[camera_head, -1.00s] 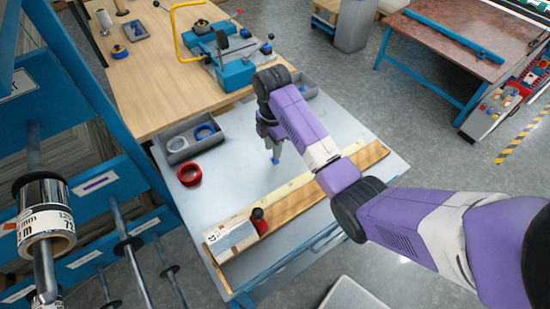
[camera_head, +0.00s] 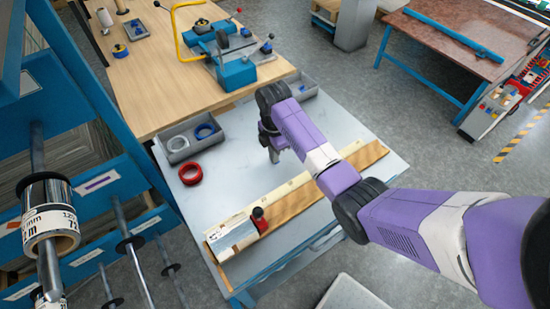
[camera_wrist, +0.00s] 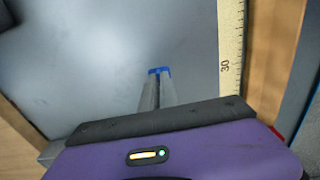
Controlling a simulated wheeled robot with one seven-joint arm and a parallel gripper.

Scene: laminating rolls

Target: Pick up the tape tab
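The tape tab is a small blue piece (camera_wrist: 159,71) at the tips of my gripper's fingers in the wrist view, over the grey table top. My gripper (camera_head: 274,157) points down at the grey table in the head view, left of the wooden strip. In the wrist view its two fingers (camera_wrist: 159,80) are close together, with the blue tab at their tips. I cannot tell whether they grip it or only stand around it. The tab is hidden behind the gripper in the head view.
A ruler strip (camera_wrist: 231,50) and wooden board (camera_head: 297,200) lie right of the gripper. A red tape ring (camera_head: 190,173) and a grey tray (camera_head: 180,157) with rings lie to the left. A small red-and-black item (camera_head: 259,219) stands nearer. Bare grey table (camera_head: 225,185) lies between.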

